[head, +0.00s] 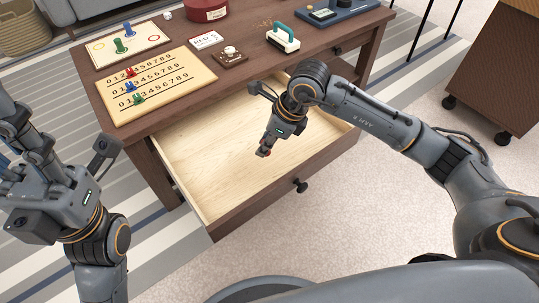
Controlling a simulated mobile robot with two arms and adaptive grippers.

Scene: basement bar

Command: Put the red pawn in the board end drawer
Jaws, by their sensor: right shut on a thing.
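The drawer (213,212) under the board end of the wooden table is pulled out, and its pale inside looks empty. My right gripper (266,147) is over the drawer, pointing down, shut on a small red thing (261,152) at its fingertips. The thing appears to be the red pawn, mostly hidden by the fingers. I cannot tell whether it touches the drawer floor.
A number board (185,91) with red, blue and green pieces lies on the table (157,128). A white board (148,41) with pawns lies behind it. A card, small box, stamp-like item and red round box stand further back. A wheeled cabinet (500,75) is at right.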

